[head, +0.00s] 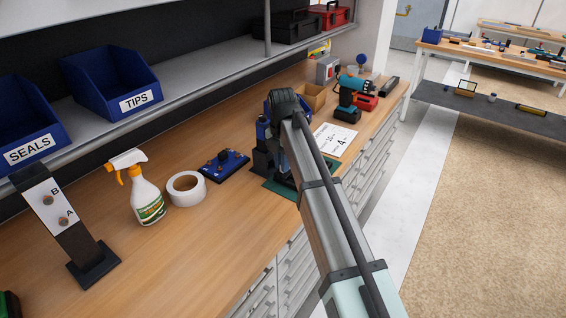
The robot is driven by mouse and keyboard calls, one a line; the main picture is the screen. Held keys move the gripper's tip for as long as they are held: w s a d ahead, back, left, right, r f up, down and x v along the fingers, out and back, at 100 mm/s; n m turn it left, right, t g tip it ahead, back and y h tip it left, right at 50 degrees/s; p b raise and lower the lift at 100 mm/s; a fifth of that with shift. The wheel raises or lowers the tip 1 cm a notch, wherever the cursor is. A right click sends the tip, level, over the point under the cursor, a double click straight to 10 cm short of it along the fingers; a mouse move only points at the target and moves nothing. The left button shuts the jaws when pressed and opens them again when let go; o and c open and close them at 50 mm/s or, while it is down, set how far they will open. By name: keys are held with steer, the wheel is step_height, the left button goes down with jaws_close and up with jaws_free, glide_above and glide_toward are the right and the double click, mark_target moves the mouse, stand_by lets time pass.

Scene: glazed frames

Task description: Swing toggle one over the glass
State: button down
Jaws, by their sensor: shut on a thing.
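My arm (325,215) reaches from the lower right up over the bench and hides much of the work spot. My gripper is hidden behind the arm, so its jaws and anything in them do not show. A green mat (281,191) lies partly under the arm near the bench's front edge. A dark upright block (262,162) stands at the mat's left edge, with a blue part (263,130) above it. I cannot make out toggle one, the glass or its frame.
Left of the mat are a blue tray (223,167) of small dark parts, a tape roll (186,189), a spray bottle (147,199) and a dark A/B stand (84,248). To the right lie a printed sheet (334,139) and a drill (350,95). Bare wood is at front left.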

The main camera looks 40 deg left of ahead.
steer(key=shift+w+a+m, duration=0.1)
steer(key=shift+a+m, duration=0.15)
steer(key=shift+m, duration=1.15)
steer(key=c, duration=1.1)
jaws_free()
steer(key=shift+r, duration=0.1)
step_height(320, 180, up, 14)
steer(key=shift+f, duration=0.2)
